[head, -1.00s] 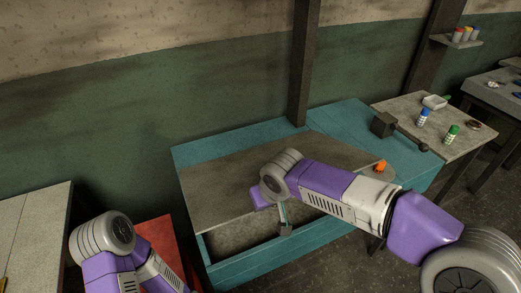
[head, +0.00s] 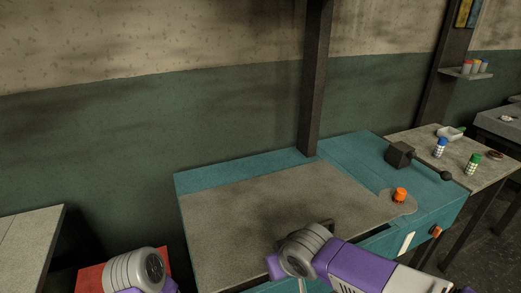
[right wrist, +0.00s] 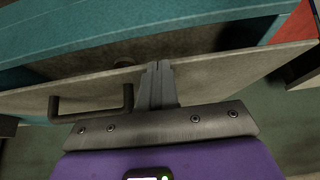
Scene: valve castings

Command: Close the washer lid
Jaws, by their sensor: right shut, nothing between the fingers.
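The washer lid (head: 262,207) is a flat grey panel on the teal washer (head: 350,155). In the head view it covers most of the opening, with a narrow dark gap by its front right edge. In the right wrist view the lid (right wrist: 220,72) slants across, and a dark gap separates it from the teal rim (right wrist: 130,28). Its dark handle (right wrist: 92,105) is left of my right gripper (right wrist: 158,68). That gripper is shut and empty, its fingers over the lid near its edge; contact is unclear. In the head view my right wrist hides the lid's front middle. My left gripper is out of frame.
An orange knob (head: 400,195) and a dark block with a lever (head: 400,154) are on the washer's right side. A side table (head: 440,150) holds bottles and a tray. A dark post (head: 312,80) stands behind. A red box (head: 92,280) is at lower left.

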